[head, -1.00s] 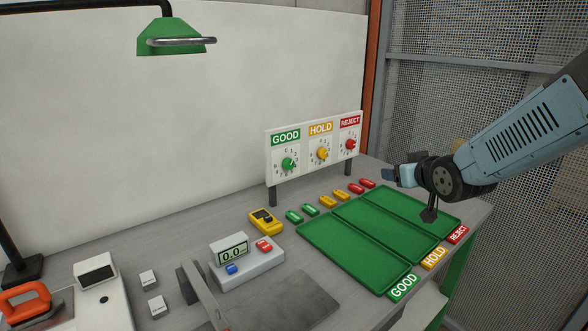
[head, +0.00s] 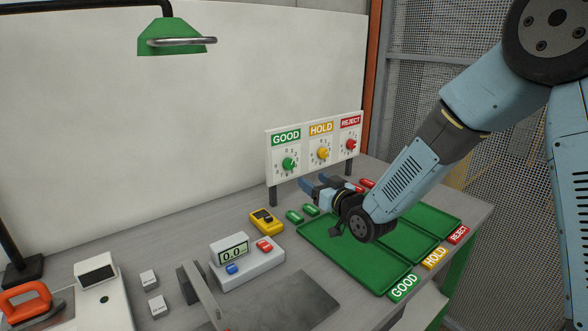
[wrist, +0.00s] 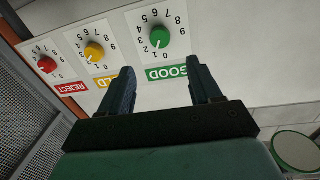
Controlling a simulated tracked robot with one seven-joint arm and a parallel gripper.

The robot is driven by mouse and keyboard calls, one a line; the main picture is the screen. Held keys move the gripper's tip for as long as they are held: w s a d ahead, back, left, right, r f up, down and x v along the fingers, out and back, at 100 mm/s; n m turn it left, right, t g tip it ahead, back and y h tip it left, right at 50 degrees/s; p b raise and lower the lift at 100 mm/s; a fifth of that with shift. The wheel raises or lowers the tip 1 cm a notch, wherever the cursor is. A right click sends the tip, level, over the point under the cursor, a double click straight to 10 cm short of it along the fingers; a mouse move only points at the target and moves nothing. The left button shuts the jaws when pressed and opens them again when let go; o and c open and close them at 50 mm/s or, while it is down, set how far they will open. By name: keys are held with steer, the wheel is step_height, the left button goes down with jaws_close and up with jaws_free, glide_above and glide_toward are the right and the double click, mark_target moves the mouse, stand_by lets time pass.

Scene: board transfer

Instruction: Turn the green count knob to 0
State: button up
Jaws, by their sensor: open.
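The green count knob (head: 288,164) sits on the white panel under the GOOD label, with numbers around it. It also shows in the wrist view (wrist: 160,38), upside down, ahead of and between the two fingers. My gripper (head: 316,182) is in front of the panel, below and to the right of the green knob in the head view. In the wrist view my gripper (wrist: 163,85) has its fingers wide apart, with nothing between them and apart from the knob.
The yellow knob (head: 323,153) and red knob (head: 351,145) share the panel. Below are green trays (head: 345,255) and several small coloured parts. A yellow meter (head: 265,221) and a counter box (head: 247,262) stand to the left. A green lamp (head: 172,38) hangs at upper left.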

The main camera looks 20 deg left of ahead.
mark_target(291, 165)
steer(key=x, duration=1.1)
steer(key=c, duration=1)
